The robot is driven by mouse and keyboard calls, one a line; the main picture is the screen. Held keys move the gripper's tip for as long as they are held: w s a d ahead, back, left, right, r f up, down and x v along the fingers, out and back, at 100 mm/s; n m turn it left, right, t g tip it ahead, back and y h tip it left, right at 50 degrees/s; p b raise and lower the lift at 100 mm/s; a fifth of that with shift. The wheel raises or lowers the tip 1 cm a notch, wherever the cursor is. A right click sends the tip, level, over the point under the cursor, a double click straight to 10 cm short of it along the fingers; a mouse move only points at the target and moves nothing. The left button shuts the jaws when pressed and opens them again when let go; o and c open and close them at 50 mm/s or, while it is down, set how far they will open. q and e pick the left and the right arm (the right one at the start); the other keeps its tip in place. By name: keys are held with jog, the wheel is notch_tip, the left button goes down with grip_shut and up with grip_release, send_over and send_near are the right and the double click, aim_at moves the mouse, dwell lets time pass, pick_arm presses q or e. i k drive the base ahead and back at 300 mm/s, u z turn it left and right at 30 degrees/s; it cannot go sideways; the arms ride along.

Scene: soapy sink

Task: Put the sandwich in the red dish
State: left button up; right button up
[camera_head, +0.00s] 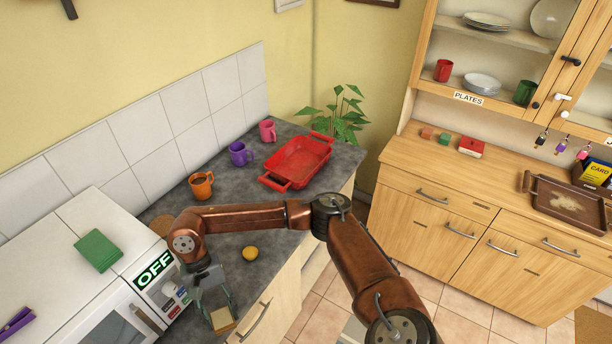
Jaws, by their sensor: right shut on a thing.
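The red dish (300,160) is a rectangular pan with handles at both ends, on the far end of the grey counter (270,201). It looks empty. My right arm reaches in from the bottom right, and its gripper (219,309) points down near the counter's front edge, beside the microwave. The gripper is shut on the sandwich (223,320), a small pale piece of bread with a brown crust. I cannot tell whether the sandwich touches the counter. The gripper is well to the left of and nearer than the dish. My left gripper is not in view.
An orange mug (201,186), a purple mug (240,154) and a pink mug (268,131) stand along the wall. The white microwave (75,270) carries a green block (97,250). A plant (340,120) stands behind the dish.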

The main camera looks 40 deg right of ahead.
aim_at(307, 159)
jog(key=z, duration=2.55)
jog(key=i, duration=2.45)
jog(key=u, duration=2.3)
jog(key=i, duration=0.55)
jog(key=u, duration=1.25)
